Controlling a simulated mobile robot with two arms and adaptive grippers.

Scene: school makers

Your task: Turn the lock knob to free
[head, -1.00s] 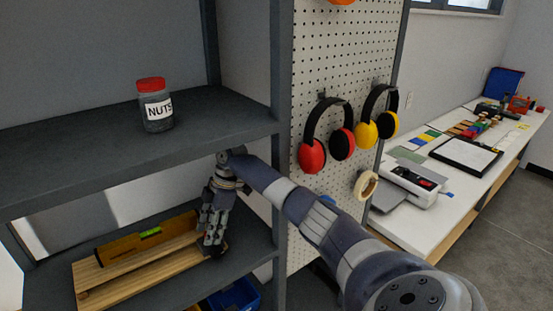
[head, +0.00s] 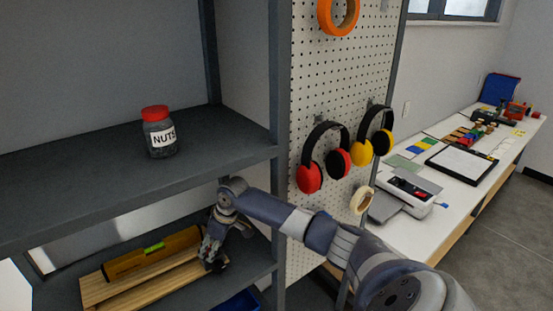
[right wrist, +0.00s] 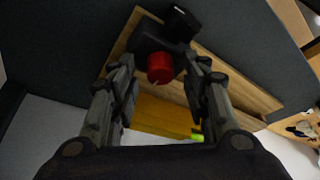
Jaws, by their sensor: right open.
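The lock knob (right wrist: 161,68) is a red round knob on a dark block (right wrist: 143,38), seen in the right wrist view. The block is on a wooden board (right wrist: 240,82) beside a yellow spirit level (right wrist: 158,118). My right gripper (right wrist: 160,63) is open, with one finger on each side of the knob in that view; whether either touches it I cannot tell. In the head view, my right gripper (head: 212,258) is low at the right end of the board (head: 150,290) and the level (head: 150,254), and hides the knob. My left gripper is out of view.
The lower shelf's right post (head: 277,170) stands close to my right arm. The upper shelf (head: 90,175) holds a red-lidded NUTS jar (head: 160,135). A pegboard (head: 325,90) with earmuffs (head: 310,178) is to the right. A blue bin (head: 238,302) is below.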

